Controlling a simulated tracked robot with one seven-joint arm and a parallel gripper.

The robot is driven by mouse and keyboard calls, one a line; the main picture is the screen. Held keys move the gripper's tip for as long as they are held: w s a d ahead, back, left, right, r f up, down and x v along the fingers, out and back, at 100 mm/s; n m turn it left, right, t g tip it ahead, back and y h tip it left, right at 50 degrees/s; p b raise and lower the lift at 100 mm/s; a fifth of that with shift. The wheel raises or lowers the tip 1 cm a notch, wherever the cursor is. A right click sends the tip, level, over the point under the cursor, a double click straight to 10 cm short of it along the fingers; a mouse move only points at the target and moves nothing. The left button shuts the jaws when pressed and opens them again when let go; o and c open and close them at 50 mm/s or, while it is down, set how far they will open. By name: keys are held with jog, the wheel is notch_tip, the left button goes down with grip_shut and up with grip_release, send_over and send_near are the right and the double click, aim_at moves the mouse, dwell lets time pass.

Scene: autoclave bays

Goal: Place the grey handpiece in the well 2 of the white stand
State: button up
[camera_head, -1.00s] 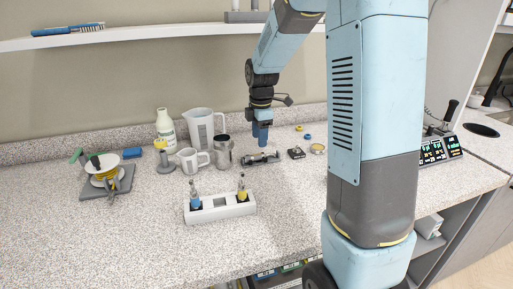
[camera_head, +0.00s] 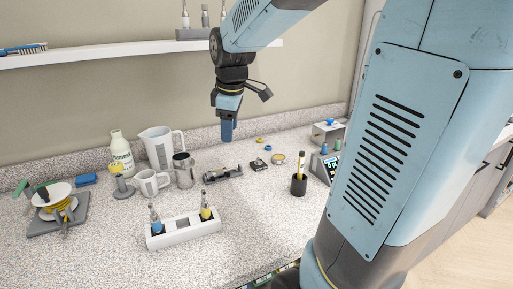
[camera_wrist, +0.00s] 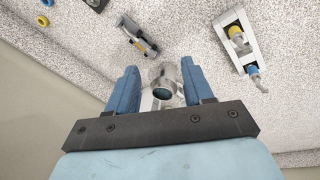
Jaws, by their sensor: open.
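The white stand (camera_head: 208,226) is on the counter, with a blue-marked handpiece (camera_head: 156,222) in its left well and a yellow-marked handpiece (camera_head: 206,208) in its right well. Its middle well looks empty. It also shows in the wrist view (camera_wrist: 229,22). A dark grey and silver object (camera_head: 222,173) lies on the counter behind the stand and shows in the wrist view (camera_wrist: 140,37); I cannot tell whether it is the grey handpiece. My gripper (camera_head: 227,135) points down above and behind it. In the wrist view my gripper (camera_wrist: 158,80) is open and empty.
A metal beaker (camera_head: 184,171), white mug (camera_head: 150,184), jug (camera_head: 159,147) and bottle (camera_head: 121,153) stand left of my gripper. A black pot (camera_head: 299,186) stands right. Slender upright items stand in a grey rack (camera_head: 200,34) on the shelf (camera_head: 110,57). The front counter is clear.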

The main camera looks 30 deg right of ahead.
jog(key=s+r+m+t, duration=0.2)
jog(key=s+m, duration=0.8)
jog(key=s, duration=0.6)
jog(key=shift+t, duration=0.4)
jog(key=shift+o, duration=0.3)
jog(key=shift+s+a+f+m, duration=0.15)
jog(key=shift+s+m, duration=0.35)
jog(key=n+g, duration=0.5)
jog(key=n, duration=1.3)
send_over(223, 172)
jog(key=a, duration=0.1)
notch_tip(223, 172, down, 9)
jog(key=f, duration=0.9)
jog(key=w+f, duration=0.1)
jog(key=f, duration=0.3)
jog(key=shift+a+f, duration=0.15)
jog(key=shift+a, duration=0.1)
